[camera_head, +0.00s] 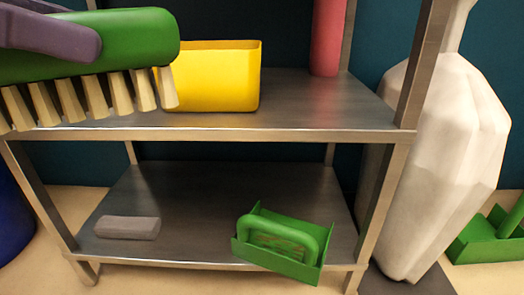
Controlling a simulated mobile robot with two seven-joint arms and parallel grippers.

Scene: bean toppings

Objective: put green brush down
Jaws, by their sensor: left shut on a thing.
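The green brush (120,42) is large and close in the upper left of the head view. Its pale bristle tufts point down. My left gripper (50,33), purple-grey, is shut on the brush at the left edge of the view and covers part of its body. The brush is in front of the upper shelf's left side and overlaps it in the picture; I see no clear contact with the shelf. My right gripper is out of view.
A yellow bin (215,85) and a red cylinder (327,35) stand on the metal upper shelf (320,105). The lower shelf holds a grey block (128,228) and a green dustpan-like tool (280,265). A large white faceted object (440,150) stands at right, beside another green item (490,245).

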